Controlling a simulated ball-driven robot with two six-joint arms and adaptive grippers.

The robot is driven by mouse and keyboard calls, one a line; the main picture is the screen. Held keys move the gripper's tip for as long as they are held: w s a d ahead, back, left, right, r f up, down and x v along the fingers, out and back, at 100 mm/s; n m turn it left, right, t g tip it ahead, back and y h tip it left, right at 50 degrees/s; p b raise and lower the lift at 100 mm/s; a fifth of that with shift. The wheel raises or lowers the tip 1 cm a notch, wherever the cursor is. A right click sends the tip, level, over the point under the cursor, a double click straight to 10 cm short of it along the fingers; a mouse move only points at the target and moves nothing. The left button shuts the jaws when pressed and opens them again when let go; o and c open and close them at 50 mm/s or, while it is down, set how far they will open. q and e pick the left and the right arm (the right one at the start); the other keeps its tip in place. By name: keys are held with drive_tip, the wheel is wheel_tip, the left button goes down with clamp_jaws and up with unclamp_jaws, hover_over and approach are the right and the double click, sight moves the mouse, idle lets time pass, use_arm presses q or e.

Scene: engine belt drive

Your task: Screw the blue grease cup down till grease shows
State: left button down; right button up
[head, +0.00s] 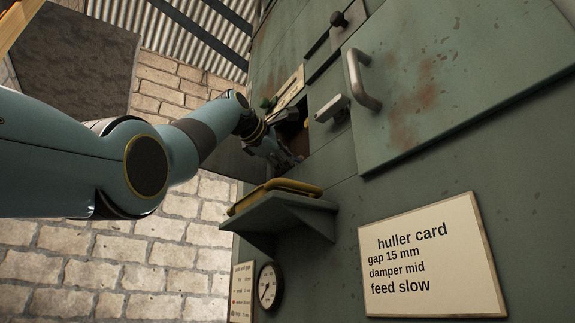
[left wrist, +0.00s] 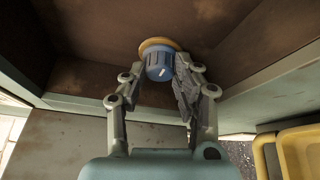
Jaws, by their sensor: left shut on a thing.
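The blue grease cup (left wrist: 159,66) shows in the left wrist view, against a brown rusty wall inside a recess. It has a ribbed side and a short white mark. A tan-yellow round rim (left wrist: 153,43) sits behind it at the wall; I cannot tell whether it is a fitting or grease. My left gripper (left wrist: 160,84) is shut on the cup, with a finger at each side. In the head view my left gripper (head: 284,155) reaches into the dark recess (head: 292,132) of the green machine, and the cup is hidden there. My right gripper is not in view.
A shelf (head: 285,208) with a yellow-railed tray (head: 275,190) juts out just below the recess. A grey door handle (head: 361,80) and a light-coloured lever (head: 332,108) stick out to the right. A gauge (head: 268,286) and a huller card (head: 432,258) are lower down.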

use_arm(q)
drive_tip(key=shift+f+m+t+h+b, duration=0.2)
drive_tip(key=shift+m+t+h+b, duration=0.3)
drive_tip(key=shift+m, duration=0.9)
drive_tip(key=c, duration=1)
unclamp_jaws()
drive_tip(key=shift+s, duration=0.1)
drive_tip(key=v, duration=1.2)
drive_tip(key=shift+d+f, duration=0.1)
